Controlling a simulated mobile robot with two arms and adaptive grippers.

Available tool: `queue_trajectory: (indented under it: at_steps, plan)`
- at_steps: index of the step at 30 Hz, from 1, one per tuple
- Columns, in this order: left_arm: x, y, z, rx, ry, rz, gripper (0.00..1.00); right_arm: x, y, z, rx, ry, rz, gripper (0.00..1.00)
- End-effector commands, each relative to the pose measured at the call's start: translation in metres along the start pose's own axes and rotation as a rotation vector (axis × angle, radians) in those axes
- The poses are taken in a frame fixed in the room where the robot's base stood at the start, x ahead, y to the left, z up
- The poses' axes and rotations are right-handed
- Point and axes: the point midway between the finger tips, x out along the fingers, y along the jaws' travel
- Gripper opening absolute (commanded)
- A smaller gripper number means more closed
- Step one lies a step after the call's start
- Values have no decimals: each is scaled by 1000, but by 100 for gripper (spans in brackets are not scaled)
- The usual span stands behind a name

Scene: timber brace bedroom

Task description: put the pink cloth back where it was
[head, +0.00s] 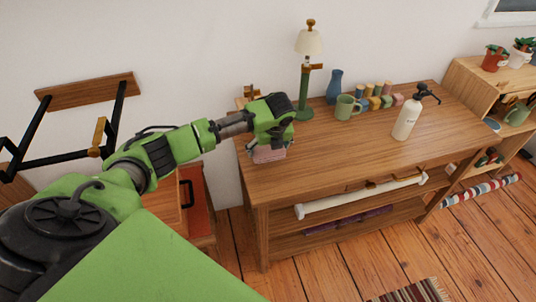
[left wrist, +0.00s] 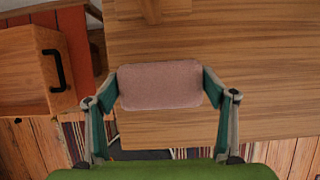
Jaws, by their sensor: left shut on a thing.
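The pink cloth (head: 268,154) is a small folded pad at the left end of the wooden console table (head: 330,165). My left gripper (head: 272,142) reaches over that end and mostly covers the cloth in the head view. In the left wrist view the cloth (left wrist: 160,85) lies flat between the two green fingertips, which are shut on its left and right sides. The wooden tabletop (left wrist: 255,65) shows behind it. I cannot tell whether the cloth touches the tabletop. My right gripper is not in view.
A green lamp (head: 304,95) stands just behind my left gripper. A blue vase (head: 334,87), a green mug (head: 346,107), small coloured blocks and a white pump bottle (head: 407,118) stand farther right. The tabletop's front middle is clear. An open drawer (left wrist: 38,75) is at the left.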

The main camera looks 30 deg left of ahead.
Motion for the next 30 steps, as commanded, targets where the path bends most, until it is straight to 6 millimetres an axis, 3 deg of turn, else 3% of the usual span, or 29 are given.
queue_trajectory:
  at_steps: [8, 19, 20, 21, 22, 30]
  plan:
    - [32, 0, -10, 1, 0, 1, 56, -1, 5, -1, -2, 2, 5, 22]
    - [36, 0, -11, 0, -1, 0, 56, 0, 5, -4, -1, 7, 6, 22]
    - [36, 0, -11, 0, -1, 0, 78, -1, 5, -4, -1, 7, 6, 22]
    - [36, 0, -11, 0, -1, 0, 89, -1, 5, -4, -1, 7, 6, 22]
    - [36, 0, -11, 0, -1, 0, 93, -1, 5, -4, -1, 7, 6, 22]
    - [36, 0, -11, 0, -1, 0, 93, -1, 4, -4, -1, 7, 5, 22]
